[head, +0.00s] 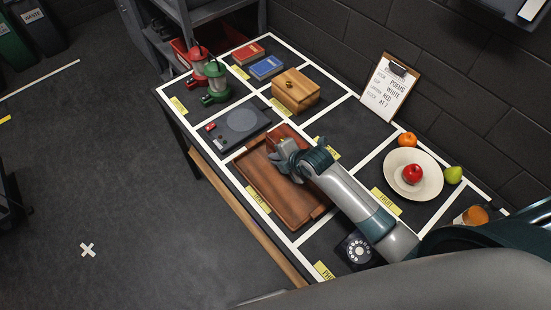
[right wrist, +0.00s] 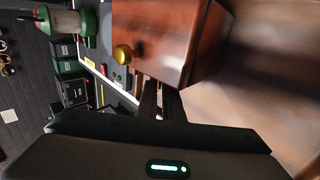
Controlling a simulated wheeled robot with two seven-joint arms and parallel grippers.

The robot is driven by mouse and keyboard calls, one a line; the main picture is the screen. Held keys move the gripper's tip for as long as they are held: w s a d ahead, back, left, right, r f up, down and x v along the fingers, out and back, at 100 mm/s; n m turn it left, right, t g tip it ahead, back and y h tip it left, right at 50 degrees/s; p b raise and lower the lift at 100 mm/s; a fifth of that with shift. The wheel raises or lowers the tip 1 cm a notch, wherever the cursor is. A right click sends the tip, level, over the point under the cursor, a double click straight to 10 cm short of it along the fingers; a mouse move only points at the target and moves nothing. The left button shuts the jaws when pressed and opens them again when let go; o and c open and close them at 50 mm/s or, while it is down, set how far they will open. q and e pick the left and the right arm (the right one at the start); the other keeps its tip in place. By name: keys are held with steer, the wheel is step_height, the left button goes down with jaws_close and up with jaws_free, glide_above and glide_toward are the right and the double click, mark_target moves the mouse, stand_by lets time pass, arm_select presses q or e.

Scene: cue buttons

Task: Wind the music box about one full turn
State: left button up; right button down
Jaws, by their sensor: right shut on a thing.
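The music box looks like the reddish-brown wooden box (head: 283,131) at the far end of the wooden tray, partly hidden behind my right gripper (head: 287,150) in the head view. The right wrist view shows the box (right wrist: 170,35) close up, with a round brass knob (right wrist: 122,54) on one face. My right gripper's fingers (right wrist: 160,98) reach the box's edge and are shut there. Their tips and the exact part held are hidden. My left gripper is not in view.
The wooden tray (head: 304,212) lies under my right forearm. A plate (head: 432,184) with fruit and a phone (head: 358,248) are nearby.

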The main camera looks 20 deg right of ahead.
steer(key=t+b, duration=0.1)
steer(key=b, duration=0.1)
steer(key=f+t+y+b, duration=0.1)
steer(key=b, duration=0.1)
steer(key=t+b, duration=0.1)
steer(key=b, duration=0.2)
steer(key=shift+s+d+f+t+y, duration=0.15)
steer(key=shift+s+f+t+y, duration=0.15)
steer(key=shift+t, duration=0.1)
steer(key=shift+r+t+b, duration=0.25)
steer(key=shift+t+b, duration=0.25)
steer(key=shift+b, duration=0.05)
steer(key=c, duration=2)
jaws_free()
steer(key=shift+s+r, duration=0.1)
steer(key=b+v, duration=0.4)
steer(key=v, duration=1.3)
steer(key=shift+d, duration=0.3)
